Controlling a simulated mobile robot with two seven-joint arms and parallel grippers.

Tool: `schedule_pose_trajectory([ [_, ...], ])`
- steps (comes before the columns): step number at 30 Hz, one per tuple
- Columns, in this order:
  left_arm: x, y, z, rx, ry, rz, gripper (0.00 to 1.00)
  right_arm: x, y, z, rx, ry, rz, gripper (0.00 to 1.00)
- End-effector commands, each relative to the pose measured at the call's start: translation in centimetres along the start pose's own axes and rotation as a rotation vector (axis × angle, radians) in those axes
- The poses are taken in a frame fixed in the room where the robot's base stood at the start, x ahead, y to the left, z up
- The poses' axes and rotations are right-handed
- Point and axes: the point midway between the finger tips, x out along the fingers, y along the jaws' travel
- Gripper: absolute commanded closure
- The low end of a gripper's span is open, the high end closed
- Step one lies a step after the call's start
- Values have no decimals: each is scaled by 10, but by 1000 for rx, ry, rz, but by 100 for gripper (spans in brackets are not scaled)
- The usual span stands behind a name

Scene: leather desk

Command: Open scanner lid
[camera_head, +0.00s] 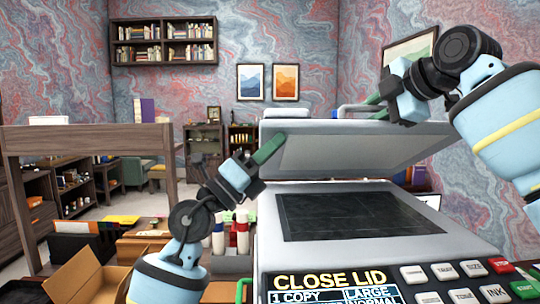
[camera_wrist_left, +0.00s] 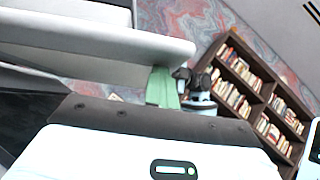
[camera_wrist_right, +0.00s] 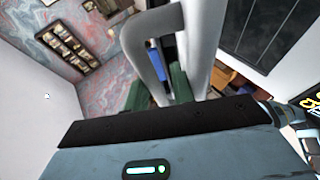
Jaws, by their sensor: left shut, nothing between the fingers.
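The scanner (camera_head: 465,262) stands at right of centre in the head view, its dark glass (camera_head: 350,215) exposed. Its grey lid (camera_head: 350,150) is raised and tilted above the glass. My left gripper (camera_head: 270,148) is shut and empty at the lid's left edge; its green fingers also show beside the lid in the left wrist view (camera_wrist_left: 162,86). Whether they touch the lid is unclear. My right gripper (camera_head: 376,98) is at the pale lid handle (camera_wrist_right: 143,45). In the right wrist view its green fingers (camera_wrist_right: 157,92) are on both sides of the handle bar, closed on it.
The scanner's button panel (camera_head: 462,285) and a "CLOSE LID" display (camera_head: 330,282) are at the front. An open cardboard box (camera_head: 90,278) and bottles (camera_head: 242,232) stand to the left. A wooden frame (camera_head: 90,140) and shelves are behind on the left.

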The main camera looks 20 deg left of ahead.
Motion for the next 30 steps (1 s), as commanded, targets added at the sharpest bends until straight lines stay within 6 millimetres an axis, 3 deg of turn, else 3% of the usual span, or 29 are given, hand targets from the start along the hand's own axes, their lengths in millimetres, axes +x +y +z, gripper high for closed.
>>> schedule_pose_trajectory([
  [1,2,-2,15,15,-35,0,100,6,-11,-6,1,14,-46,77],
  [5,2,-2,15,15,-35,0,100,-4,-10,-6,-1,14,-43,77],
  [21,2,-2,12,12,-29,-2,100,-102,0,-3,-1,0,-8,77],
  [30,1,-1,9,8,-24,-2,100,-116,1,-3,-1,0,-4,77],
])
